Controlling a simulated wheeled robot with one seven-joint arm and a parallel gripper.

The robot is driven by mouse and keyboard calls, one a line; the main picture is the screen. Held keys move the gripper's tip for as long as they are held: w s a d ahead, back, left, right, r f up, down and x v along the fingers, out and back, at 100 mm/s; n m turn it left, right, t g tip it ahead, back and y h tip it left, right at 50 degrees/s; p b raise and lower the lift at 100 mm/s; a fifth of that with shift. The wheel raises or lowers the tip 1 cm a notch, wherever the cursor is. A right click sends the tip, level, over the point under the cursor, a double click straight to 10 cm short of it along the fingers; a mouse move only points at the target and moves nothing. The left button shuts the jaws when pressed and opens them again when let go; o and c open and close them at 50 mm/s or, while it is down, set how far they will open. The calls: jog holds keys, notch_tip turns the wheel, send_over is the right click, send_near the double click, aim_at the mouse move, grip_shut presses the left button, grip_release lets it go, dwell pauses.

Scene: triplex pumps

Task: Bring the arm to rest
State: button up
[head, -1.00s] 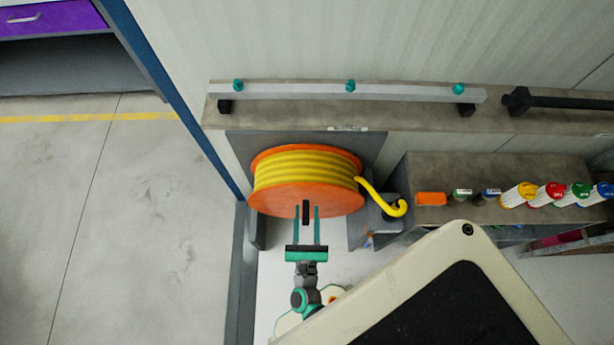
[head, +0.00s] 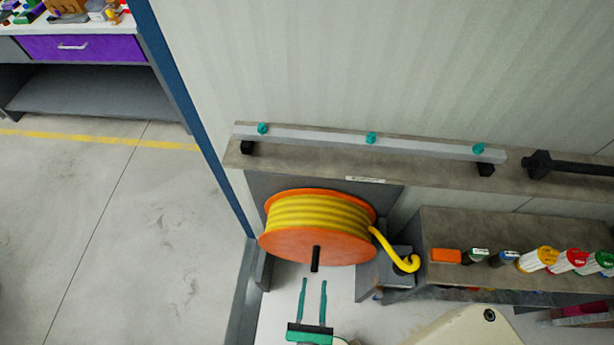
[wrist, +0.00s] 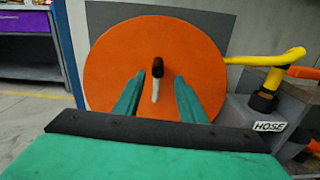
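My gripper (head: 313,303) is at the bottom of the head view, with its two teal fingers apart and nothing between them. It is in front of an orange hose reel (head: 317,245) wound with yellow hose (head: 318,212). The reel has a dark crank handle (head: 315,258) sticking out toward me. In the wrist view the gripper (wrist: 156,92) faces the orange disc (wrist: 120,62) of the reel. The handle (wrist: 157,72), dark at the tip with a pale shaft, appears between the fingers in that picture, apart from both.
A shelf (head: 450,170) with a grey rail (head: 365,139) runs along the wall above the reel. To the right, a bench (head: 475,227) holds an orange block (head: 446,256) and several coloured bottles (head: 565,262). Open floor (head: 120,240) lies to the left.

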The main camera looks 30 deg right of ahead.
jog(key=s+a+r+m+y, duration=0.2)
jog(key=a+r+m+y, duration=0.3)
jog(key=r+m, duration=0.5)
jog(key=s+a+r+m+y, duration=0.2)
jog(key=a+r+m+y, duration=0.2)
jog(key=r+m, duration=0.7)
jog(key=shift+s+a+m+y, duration=0.35)
jog(key=shift+a+m, duration=0.5)
jog(key=shift+m, duration=3.05)
